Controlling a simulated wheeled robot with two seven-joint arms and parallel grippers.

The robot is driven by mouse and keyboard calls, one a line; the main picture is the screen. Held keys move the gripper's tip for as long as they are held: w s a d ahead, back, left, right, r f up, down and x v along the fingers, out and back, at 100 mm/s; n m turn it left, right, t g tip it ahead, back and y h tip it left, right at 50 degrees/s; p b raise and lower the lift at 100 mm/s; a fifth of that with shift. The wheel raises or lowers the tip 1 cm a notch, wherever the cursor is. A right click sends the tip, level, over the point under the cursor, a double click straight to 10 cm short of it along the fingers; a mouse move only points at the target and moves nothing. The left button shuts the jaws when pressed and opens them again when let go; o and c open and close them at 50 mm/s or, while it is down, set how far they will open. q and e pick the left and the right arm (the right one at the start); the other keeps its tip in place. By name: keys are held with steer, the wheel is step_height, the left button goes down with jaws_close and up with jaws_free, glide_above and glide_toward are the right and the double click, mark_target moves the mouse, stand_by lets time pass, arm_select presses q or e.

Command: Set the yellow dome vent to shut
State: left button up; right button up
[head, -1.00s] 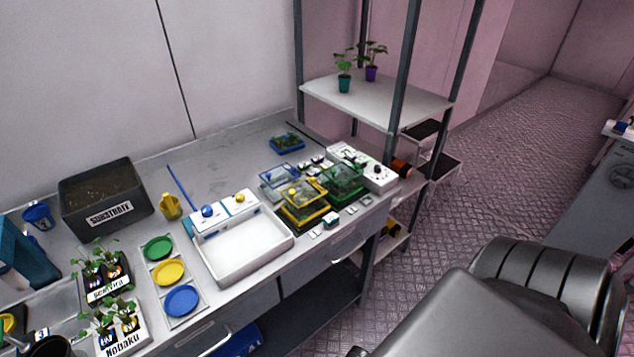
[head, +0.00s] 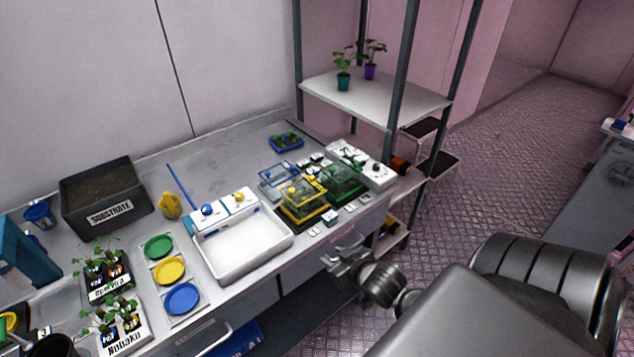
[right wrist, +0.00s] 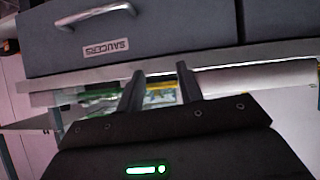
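The yellow dome (head: 303,187) is a clear box with yellow edges. It stands on a dark tray with a yellow rim on the bench, between a clear blue-edged dome (head: 277,174) and a green dome (head: 343,180). Its vent is too small to read. My right gripper (head: 338,251) is in front of the bench edge, below and apart from the yellow dome. My left gripper is not in view.
A white sink-like tray (head: 243,247) with blue and yellow knobs lies left of the domes. A white control box (head: 362,165) stands behind them. Shelf posts rise at the right. A drawer handle (right wrist: 95,15) is close to the gripper.

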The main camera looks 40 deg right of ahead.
mark_target(313, 179)
steer(key=shift+w+d+r+t, duration=3.1)
steer(key=shift+w+d+r, duration=1.15)
steer(key=shift+r, duration=0.7)
steer(key=shift+y, duration=0.4)
steer(key=w+p, duration=0.2)
steer(key=w, duration=0.6)
steer(key=shift+d+p, duration=0.2)
steer(key=shift+p, duration=0.1)
steer(key=shift+w+f, duration=0.15)
steer(key=shift+w, duration=0.55)
steer(key=shift+c, duration=0.3)
jaws_close()
